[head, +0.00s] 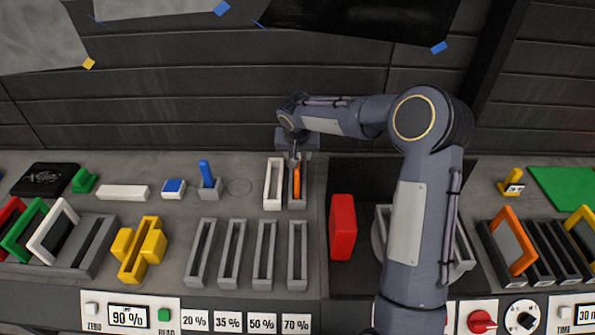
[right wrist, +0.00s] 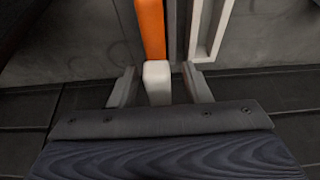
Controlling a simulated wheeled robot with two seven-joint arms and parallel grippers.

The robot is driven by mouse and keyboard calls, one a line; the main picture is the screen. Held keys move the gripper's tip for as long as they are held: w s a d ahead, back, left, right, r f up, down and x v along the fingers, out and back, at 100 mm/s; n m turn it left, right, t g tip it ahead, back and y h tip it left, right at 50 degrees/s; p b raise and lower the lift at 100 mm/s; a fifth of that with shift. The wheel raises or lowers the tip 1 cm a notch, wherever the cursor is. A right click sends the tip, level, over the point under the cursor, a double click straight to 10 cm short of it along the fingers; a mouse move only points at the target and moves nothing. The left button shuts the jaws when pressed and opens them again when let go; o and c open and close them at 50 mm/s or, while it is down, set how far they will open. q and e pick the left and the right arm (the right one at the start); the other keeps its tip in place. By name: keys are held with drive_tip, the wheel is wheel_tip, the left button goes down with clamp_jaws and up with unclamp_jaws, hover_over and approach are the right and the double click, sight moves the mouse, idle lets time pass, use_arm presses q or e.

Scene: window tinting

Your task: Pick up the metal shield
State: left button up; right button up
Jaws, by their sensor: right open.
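My right gripper (head: 296,153) is over the back of the counter, at the far end of a grey slotted holder (head: 303,192) with an orange bar (head: 297,182) in it. In the right wrist view the gripper is open, with a white block (right wrist: 157,82) at the end of the orange bar (right wrist: 152,28) between its fingers. I cannot see whether the fingers touch the block. No part is plainly recognisable as the metal shield. My left gripper is not in view.
A white frame (head: 273,184) lies close left of the holder. Several empty grey slots (head: 232,254) stand in front. A red block (head: 342,226) is to the right, by a dark recess (head: 362,180). A blue-handled tool (head: 207,180) stands to the left.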

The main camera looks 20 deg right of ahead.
drive_tip(key=shift+c, duration=0.4)
clamp_jaws()
drive_tip(key=shift+r, duration=0.15)
